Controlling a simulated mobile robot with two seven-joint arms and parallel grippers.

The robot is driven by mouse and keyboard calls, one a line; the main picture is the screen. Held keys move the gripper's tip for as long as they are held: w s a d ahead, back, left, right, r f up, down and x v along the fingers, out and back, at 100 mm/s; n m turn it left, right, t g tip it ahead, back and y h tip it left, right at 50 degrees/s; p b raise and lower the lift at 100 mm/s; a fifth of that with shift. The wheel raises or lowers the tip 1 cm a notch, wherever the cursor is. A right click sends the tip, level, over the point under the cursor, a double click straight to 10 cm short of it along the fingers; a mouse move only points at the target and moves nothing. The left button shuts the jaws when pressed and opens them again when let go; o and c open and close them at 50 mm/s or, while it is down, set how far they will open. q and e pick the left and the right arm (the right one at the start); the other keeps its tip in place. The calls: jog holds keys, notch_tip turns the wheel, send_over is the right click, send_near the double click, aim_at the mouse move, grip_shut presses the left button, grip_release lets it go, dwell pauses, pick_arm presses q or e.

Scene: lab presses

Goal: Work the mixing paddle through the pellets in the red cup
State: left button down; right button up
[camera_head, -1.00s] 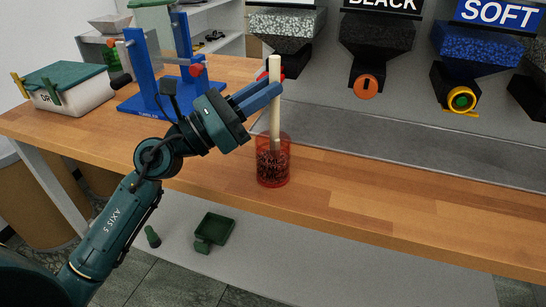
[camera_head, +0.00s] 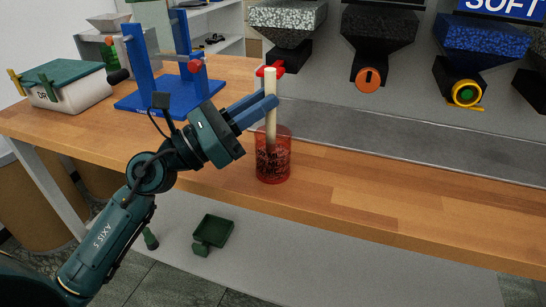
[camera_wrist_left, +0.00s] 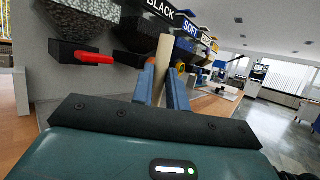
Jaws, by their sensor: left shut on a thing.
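The clear red cup (camera_head: 274,165) stands upright on the wooden bench near its front edge, with dark pellets (camera_head: 272,162) in its lower part. My left gripper (camera_head: 270,101) is shut on the pale wooden mixing paddle (camera_head: 270,86) above the cup. The paddle is nearly upright, and its lower end goes down inside the cup among the pellets, which partly hide it. In the left wrist view the paddle (camera_wrist_left: 161,62) stands between the two blue fingers. My right gripper is in neither view.
A blue stand (camera_head: 165,98) and a white box with a green lid (camera_head: 66,88) are at the bench's left. Hoppers with orange (camera_head: 368,79) and yellow (camera_head: 466,93) outlets hang behind. The bench right of the cup is clear. A green tray (camera_head: 214,232) lies below.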

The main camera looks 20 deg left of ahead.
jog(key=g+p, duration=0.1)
jog(key=p, duration=0.3)
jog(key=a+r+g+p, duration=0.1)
jog(key=p, duration=0.3)
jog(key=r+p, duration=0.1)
jog(key=p, duration=0.3)
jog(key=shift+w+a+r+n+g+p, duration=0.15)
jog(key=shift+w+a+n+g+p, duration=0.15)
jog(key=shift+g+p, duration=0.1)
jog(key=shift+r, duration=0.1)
dwell(0.4)
